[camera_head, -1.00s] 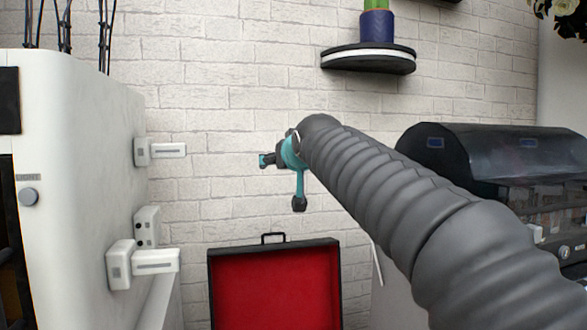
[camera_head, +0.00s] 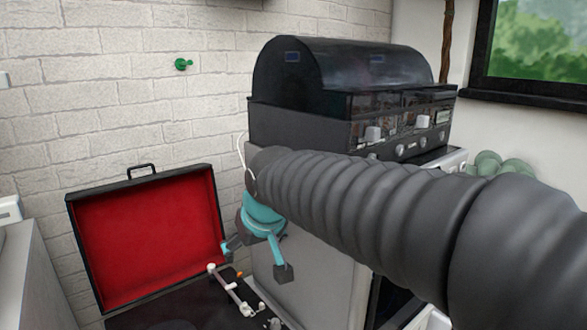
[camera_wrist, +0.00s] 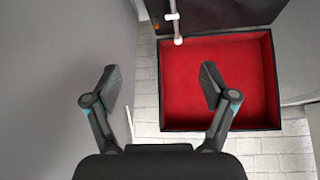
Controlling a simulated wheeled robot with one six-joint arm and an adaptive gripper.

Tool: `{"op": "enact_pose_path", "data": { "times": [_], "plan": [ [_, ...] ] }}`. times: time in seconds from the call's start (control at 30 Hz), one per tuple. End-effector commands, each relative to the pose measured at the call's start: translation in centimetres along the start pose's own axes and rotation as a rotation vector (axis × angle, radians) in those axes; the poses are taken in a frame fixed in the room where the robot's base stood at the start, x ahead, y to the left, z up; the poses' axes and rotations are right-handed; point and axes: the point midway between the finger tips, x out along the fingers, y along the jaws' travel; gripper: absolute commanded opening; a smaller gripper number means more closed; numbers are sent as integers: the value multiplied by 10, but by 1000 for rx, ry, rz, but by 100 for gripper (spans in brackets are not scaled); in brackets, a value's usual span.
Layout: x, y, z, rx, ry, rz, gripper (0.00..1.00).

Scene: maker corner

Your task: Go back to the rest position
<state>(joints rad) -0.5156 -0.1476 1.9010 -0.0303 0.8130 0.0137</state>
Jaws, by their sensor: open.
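My gripper (camera_head: 254,258) shows in the head view at the end of my grey ribbed arm, in front of the grey cabinet side and right of the red-lined case. In the wrist view my gripper (camera_wrist: 158,88) has its two dark fingers spread wide with nothing between them. The open case lid (camera_head: 150,240) has a red lining and a black rim, and also shows in the wrist view (camera_wrist: 245,82) beyond the fingers. My arm hides part of the cabinet.
A black domed machine (camera_head: 340,80) stands on the cabinet (camera_head: 315,270) behind my arm. A thin white and purple item (camera_head: 232,288) lies on the dark surface by the case. A green knob (camera_head: 183,64) is on the brick wall. A window (camera_head: 545,45) is at right.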

Motion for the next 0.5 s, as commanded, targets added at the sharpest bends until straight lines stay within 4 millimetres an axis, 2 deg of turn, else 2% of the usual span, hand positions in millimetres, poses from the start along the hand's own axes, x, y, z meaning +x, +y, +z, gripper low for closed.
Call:
{"op": "enact_pose_path", "data": {
  "times": [0.03, 0.1, 0.3, 0.4, 0.5],
  "plan": [
    [-5, 16, 32, 32, -34, 17, 84],
    [-10, 33, 74, 72, -80, 36, 84],
    [-25, 67, 185, 198, -171, 89, 84],
    [-32, 78, 232, 266, -188, 118, 84],
    [-40, 86, 266, 331, -178, 151, 84]
  ]
}}
